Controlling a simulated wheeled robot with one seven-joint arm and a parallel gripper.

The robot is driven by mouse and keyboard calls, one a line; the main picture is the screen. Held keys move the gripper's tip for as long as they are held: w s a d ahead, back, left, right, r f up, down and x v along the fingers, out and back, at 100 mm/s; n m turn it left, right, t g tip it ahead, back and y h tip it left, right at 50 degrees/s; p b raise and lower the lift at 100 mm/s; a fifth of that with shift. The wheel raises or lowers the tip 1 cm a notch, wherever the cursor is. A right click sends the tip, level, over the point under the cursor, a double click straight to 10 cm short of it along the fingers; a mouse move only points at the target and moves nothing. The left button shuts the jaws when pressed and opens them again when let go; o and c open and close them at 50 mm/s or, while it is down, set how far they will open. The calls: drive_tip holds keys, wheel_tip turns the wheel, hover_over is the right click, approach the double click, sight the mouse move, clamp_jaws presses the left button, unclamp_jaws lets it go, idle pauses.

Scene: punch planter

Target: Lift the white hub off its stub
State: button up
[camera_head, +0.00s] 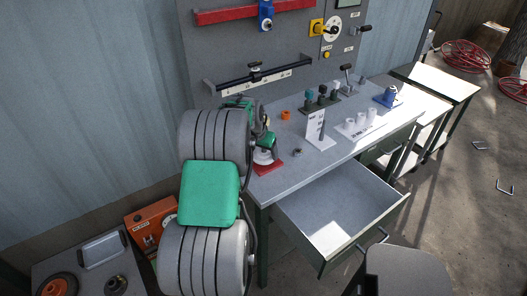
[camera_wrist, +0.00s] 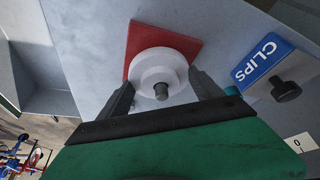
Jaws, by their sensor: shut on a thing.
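I cannot tell if the hub has risen along the stub.
A blue CLIPS box (camera_wrist: 262,62) with a dark knob is close to the right finger in the wrist view. On the bench stand an upright white card (camera_head: 315,130), white cups (camera_head: 361,120) and an orange ring (camera_head: 285,115). An open drawer (camera_head: 335,205) juts out in front.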

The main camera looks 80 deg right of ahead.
drive_tip(key=c, duration=0.9)
drive_tip(key=o, duration=1.5)
drive_tip(key=shift+c, duration=0.2)
drive_tip(key=c, duration=0.9)
drive_tip(key=shift+r, duration=0.1)
drive_tip(key=shift+c, duration=0.4)
drive_tip(key=shift+r+p, duration=1.5)
drive_tip(key=shift+r, duration=1.5)
